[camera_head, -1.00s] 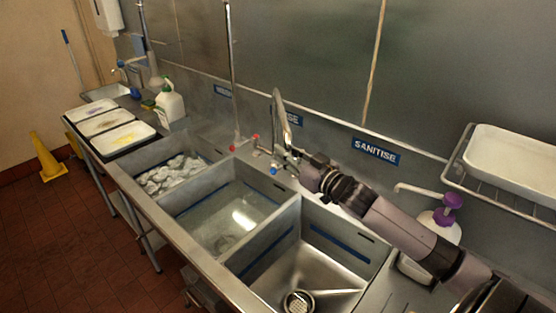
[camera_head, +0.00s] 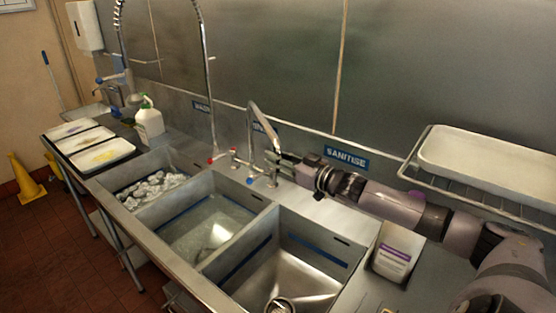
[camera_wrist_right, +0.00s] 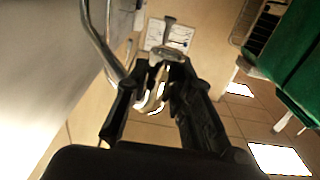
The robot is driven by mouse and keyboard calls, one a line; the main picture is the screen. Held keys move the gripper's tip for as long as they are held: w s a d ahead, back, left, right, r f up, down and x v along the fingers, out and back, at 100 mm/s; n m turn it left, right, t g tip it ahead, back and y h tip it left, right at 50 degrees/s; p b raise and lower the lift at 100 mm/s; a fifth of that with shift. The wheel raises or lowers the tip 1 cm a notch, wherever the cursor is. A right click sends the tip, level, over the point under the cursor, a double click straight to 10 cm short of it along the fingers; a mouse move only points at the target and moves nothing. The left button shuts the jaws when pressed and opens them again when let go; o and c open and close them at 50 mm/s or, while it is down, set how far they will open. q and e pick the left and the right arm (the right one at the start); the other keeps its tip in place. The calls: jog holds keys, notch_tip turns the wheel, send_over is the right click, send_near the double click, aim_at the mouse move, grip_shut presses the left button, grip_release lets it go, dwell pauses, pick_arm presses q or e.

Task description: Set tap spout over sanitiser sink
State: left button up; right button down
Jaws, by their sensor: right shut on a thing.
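The tap spout (camera_head: 262,125) is a curved chrome pipe rising behind the sinks, with its free end bent down at the right. My right gripper (camera_head: 284,160) is shut on the spout near that end. The wrist view shows the pipe (camera_wrist_right: 101,45) running down to the black fingers (camera_wrist_right: 160,85); the exact contact is partly hidden. The sanitiser sink (camera_head: 325,278) is the nearest basin, in front of the blue SANITISE sign (camera_head: 346,157), with a drain at its bottom. The spout end is at the back, near the divider between the middle and sanitiser sinks. My left gripper is not in view.
The middle sink (camera_head: 205,235) holds clear liquid, and the far sink (camera_head: 150,188) holds foam or crumpled items. Red and blue tap handles and a tall spray hose (camera_head: 208,90) stand behind. A white tray (camera_head: 490,160) sits on a wall rack. A white tub (camera_head: 397,252) stands beneath my right arm.

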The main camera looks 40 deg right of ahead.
jog(key=c, duration=1.4)
grip_release()
jog(key=shift+o, duration=0.2)
jog(key=shift+a+f, duration=0.1)
jog(key=shift+a, duration=0.05)
